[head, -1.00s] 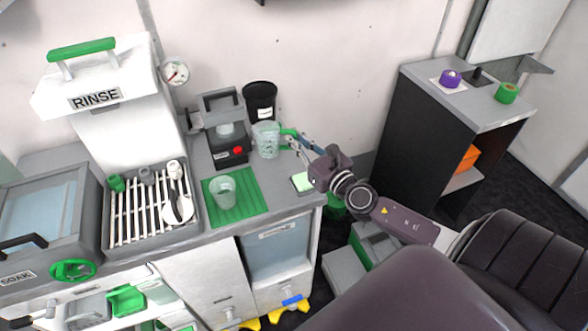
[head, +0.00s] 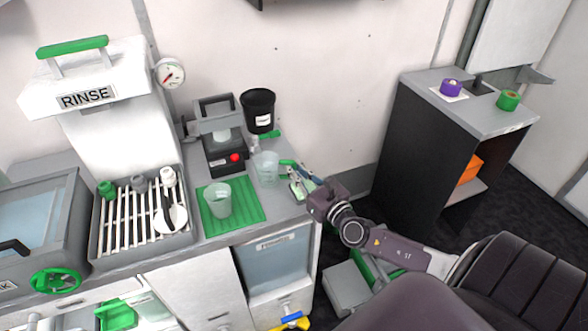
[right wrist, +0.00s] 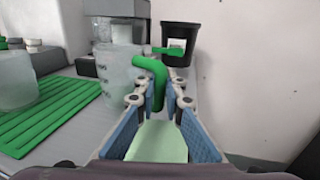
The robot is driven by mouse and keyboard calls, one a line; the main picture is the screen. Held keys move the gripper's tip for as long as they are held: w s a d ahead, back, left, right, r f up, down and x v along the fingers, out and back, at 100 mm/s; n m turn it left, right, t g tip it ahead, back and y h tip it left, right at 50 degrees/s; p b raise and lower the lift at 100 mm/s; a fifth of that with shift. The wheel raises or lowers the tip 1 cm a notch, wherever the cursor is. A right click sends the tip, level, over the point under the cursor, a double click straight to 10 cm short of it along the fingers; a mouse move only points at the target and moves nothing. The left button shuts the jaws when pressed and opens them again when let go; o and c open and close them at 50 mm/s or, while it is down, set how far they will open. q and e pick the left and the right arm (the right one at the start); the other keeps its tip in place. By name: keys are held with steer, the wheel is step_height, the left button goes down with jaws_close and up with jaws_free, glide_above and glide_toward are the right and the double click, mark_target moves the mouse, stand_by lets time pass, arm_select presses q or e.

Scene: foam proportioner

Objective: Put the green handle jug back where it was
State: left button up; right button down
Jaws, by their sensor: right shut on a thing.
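The green handle jug (head: 266,168) is clear, with its green handle (head: 288,163) pointing right. It stands upright to the right of the green mat; whether its base touches the counter is unclear. My right gripper (head: 299,176) is shut on the handle, coming from the right. In the right wrist view, the jug (right wrist: 115,72) is ahead on the left and its bent green handle (right wrist: 153,78) runs between the blue-padded fingers (right wrist: 160,108). My left gripper is not in view.
Another clear jug (head: 217,200) stands on the ribbed green mat (head: 248,210). A black container (head: 258,112) and a grey machine (head: 224,146) stand behind. A pale green block (right wrist: 158,142) shows below my right fingers. The counter's right edge is close.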

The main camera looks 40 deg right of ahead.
steer(key=shift+f, duration=0.2)
steer(key=c, duration=2)
jaws_free()
steer(key=shift+r, duration=0.2)
steer(key=shift+s+f, duration=0.15)
steer(key=shift+s, duration=0.15)
steer(key=s+b, duration=0.2)
steer(key=s, duration=0.8)
steer(key=shift+s, duration=0.75)
